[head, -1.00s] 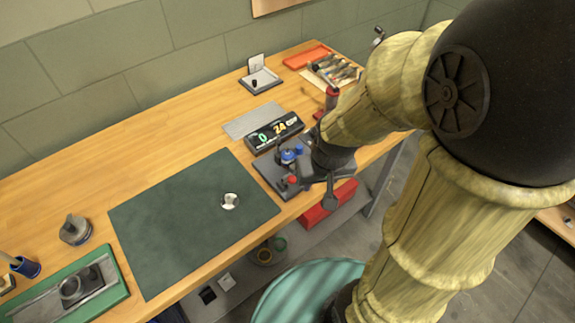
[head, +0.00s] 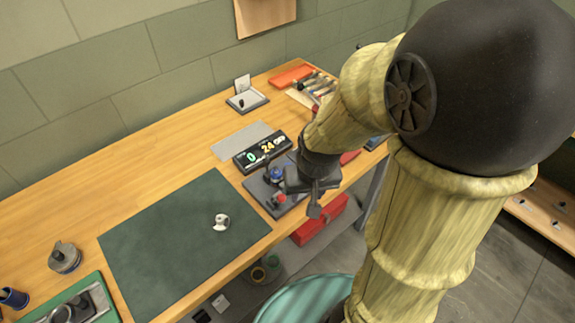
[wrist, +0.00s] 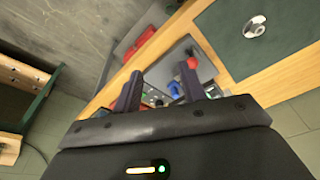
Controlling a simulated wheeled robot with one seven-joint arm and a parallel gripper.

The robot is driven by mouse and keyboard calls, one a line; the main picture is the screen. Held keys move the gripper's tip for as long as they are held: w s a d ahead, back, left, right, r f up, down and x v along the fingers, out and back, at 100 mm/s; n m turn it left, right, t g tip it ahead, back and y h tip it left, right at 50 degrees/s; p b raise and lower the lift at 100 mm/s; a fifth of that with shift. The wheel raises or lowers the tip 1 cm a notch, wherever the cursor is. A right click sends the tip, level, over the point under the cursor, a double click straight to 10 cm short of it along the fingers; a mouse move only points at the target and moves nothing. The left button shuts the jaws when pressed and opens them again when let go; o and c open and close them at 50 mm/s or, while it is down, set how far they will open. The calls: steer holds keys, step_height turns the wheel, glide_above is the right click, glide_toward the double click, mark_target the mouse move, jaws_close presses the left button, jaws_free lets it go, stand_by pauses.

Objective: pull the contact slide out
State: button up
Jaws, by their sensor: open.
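A grey base plate (head: 256,188) with a blue part (head: 275,175) and a red knob (head: 280,198) sits at the bench's front edge. I cannot tell which part of it is the contact slide. My gripper (head: 315,205) is just right of this plate in the head view and hides its right side. In the wrist view my gripper (wrist: 160,88) is open, its two dark fingers apart with nothing clearly held. The blue part (wrist: 174,89) shows beyond and between the fingers, and the red knob (wrist: 192,62) beyond the right finger.
A display box (head: 263,152) reading 0 and 24 stands behind the plate. A dark green mat (head: 170,245) with a small silver round part (head: 221,222) lies to the left. A red box (head: 320,220) is below the bench edge. An orange tray (head: 290,76) is at the back.

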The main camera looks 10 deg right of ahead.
steer(key=w+r+m+g+p, duration=0.1)
steer(key=w+r+m+p, duration=0.2)
steer(key=w+m+p, duration=0.2)
steer(key=w+r+m+g+p, duration=0.1)
steer(key=w+r+m+p, duration=0.3)
steer(key=w, duration=0.9)
steer(key=m+p, duration=0.2)
steer(key=p, duration=0.2)
steer(key=shift+w+d+r+m+p, duration=0.15)
steer(key=shift+w+m+p, duration=0.05)
steer(key=shift+m+p, duration=0.15)
step_height(320, 180, down, 17)
steer(key=p, duration=0.4)
steer(key=shift+f, duration=0.2)
jaws_close()
